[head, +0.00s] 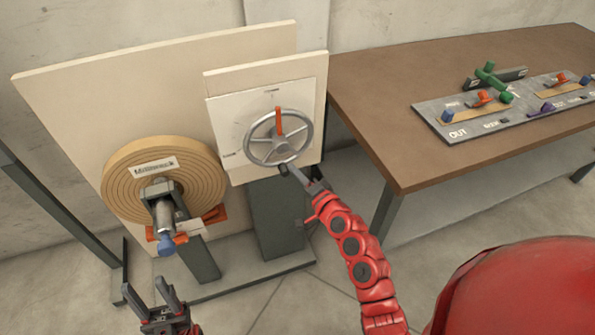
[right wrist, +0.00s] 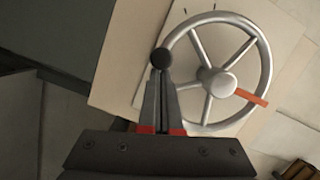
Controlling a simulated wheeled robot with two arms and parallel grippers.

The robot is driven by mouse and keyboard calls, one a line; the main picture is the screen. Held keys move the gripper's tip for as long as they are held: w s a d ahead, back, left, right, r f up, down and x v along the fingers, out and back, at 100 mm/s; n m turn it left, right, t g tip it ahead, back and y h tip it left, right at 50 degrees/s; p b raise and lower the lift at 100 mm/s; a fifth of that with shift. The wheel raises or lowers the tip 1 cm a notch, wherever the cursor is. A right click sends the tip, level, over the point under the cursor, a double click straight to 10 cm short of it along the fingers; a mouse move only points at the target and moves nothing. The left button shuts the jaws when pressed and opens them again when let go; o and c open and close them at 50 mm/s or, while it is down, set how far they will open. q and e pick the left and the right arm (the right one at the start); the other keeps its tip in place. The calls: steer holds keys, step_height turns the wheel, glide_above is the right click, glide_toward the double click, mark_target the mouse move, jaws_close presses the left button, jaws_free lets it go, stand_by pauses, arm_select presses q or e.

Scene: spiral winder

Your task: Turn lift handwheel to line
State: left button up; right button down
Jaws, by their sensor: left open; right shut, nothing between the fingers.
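The lift handwheel (head: 280,144) is a silver spoked wheel on a pale panel (head: 231,122). Its orange pointer (head: 279,121) points up in the head view. Small dark marks (head: 270,91) lie on the panel above the wheel, and another is at its lower left. In the right wrist view the wheel (right wrist: 217,84) carries a black knob (right wrist: 161,58) on its rim. My right gripper (right wrist: 160,88) is shut, its fingertips at the knob with nothing between them; I cannot tell whether they touch it. My left gripper (head: 160,291) is open and empty, low at the left.
A wound tan coil (head: 123,178) with a blue-tipped shaft stands left of the wheel, above my left gripper. A brown table (head: 400,95) on the right holds a grey control panel (head: 470,128) with coloured levers. Floor shows between stand and table.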

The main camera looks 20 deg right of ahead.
steer(key=shift+a+f+m, duration=0.15)
steer(key=shift+a+m, duration=0.1)
steer(key=shift+m, duration=0.05)
